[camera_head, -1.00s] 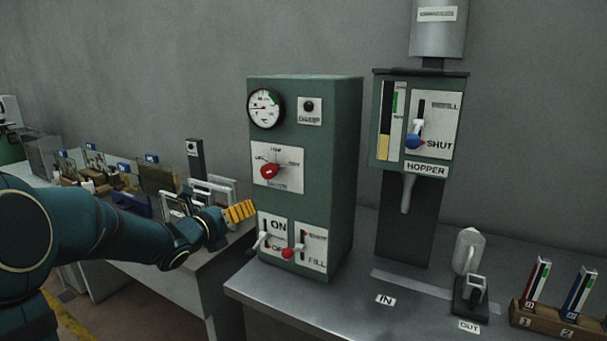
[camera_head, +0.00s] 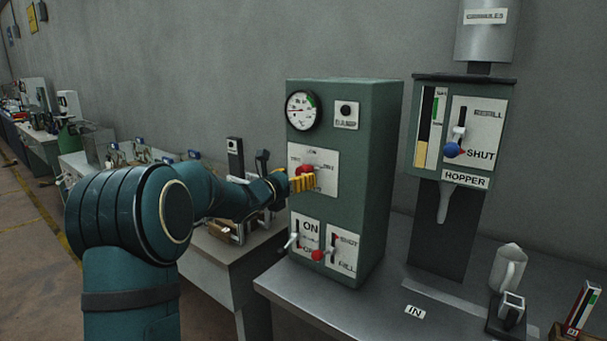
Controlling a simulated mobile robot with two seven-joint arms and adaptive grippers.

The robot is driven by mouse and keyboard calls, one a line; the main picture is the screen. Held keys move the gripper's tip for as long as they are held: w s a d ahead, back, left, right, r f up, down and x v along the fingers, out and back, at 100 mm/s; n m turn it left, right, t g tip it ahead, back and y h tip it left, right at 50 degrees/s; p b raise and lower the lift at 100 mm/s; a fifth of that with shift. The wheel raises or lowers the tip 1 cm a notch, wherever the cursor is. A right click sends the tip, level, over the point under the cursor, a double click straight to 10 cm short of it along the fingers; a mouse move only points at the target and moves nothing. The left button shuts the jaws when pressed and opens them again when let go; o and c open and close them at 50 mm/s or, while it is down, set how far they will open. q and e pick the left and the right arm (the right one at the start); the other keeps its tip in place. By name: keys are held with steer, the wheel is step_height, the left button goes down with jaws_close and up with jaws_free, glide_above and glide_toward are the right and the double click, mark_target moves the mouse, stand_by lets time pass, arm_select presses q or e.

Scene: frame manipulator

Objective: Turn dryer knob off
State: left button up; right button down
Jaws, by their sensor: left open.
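The dryer knob is the red knob (camera_head: 306,169) on the white plate (camera_head: 326,166) in the middle of the green cabinet (camera_head: 368,165). My left gripper (camera_head: 304,183) is at this plate, with its yellow fingers just below and in front of the knob. The fingers hide the lower part of the knob and plate. The gripper is open, and I cannot tell whether it touches the knob. The knob's exact pointing direction is hidden. My right gripper is not in view.
Below are an ON/OFF lever (camera_head: 292,240) and a red-tipped FILL lever (camera_head: 318,254). A gauge (camera_head: 302,111) sits above. The hopper (camera_head: 460,125) with a blue-knobbed lever stands to the right. A jug (camera_head: 508,267) stands on the metal bench (camera_head: 385,312).

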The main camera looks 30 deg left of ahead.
mark_target(303, 174)
arm_select(q)
steer(key=shift+w+d, duration=0.1)
steer(key=shift+w, duration=1.4)
steer(key=c, duration=1.2)
